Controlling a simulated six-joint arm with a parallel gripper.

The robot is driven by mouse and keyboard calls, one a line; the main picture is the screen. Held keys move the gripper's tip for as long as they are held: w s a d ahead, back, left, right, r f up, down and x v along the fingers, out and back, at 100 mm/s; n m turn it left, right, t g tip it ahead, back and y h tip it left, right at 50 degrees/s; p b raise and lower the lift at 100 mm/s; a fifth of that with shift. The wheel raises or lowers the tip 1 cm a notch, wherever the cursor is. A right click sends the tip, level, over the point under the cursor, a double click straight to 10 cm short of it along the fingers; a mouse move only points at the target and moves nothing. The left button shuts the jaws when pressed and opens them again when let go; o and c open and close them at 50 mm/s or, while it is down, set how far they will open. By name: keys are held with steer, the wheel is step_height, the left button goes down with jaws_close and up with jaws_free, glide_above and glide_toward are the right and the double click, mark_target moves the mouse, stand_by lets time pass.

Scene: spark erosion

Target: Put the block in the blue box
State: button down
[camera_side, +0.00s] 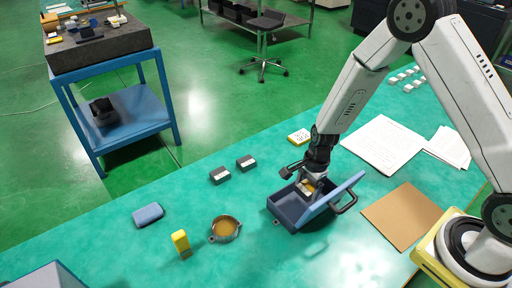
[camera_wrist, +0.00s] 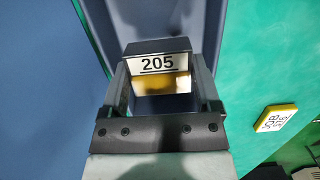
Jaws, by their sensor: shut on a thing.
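The blue box (camera_side: 285,214) stands on the green bench with its lid (camera_side: 337,196) tilted open to the right. My gripper (camera_side: 308,187) is at the box opening, pointing down. In the wrist view my gripper (camera_wrist: 160,85) is shut on the block (camera_wrist: 157,64), which has a dark top, a white label reading 205 and a yellowish part below. Blue box surfaces (camera_wrist: 40,90) fill the left of that view. Whether the block touches the box floor is hidden.
Two dark blocks with pale labels (camera_side: 220,175) (camera_side: 246,162) lie behind left. A brass-coloured dish (camera_side: 225,228), yellow block (camera_side: 181,242) and blue case (camera_side: 148,215) lie left. A yellow-edged timer (camera_side: 299,136) lies behind; a brown sheet (camera_side: 402,215) and papers (camera_side: 383,144) lie right.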

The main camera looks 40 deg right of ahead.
mark_target(304, 203)
steer(key=shift+f, duration=0.1)
steer(key=shift+f, duration=2.05)
steer(key=shift+f, duration=0.1)
jaws_free()
steer(key=shift+f, duration=0.1)
steer(key=shift+r, duration=0.25)
steer(key=shift+d+r, duration=0.3)
steer(key=shift+r, duration=1.65)
steer(key=shift+d+r, duration=0.3)
steer(key=shift+r, duration=1.65)
steer(key=shift+d+r, duration=0.3)
steer(key=shift+r, duration=1.65)
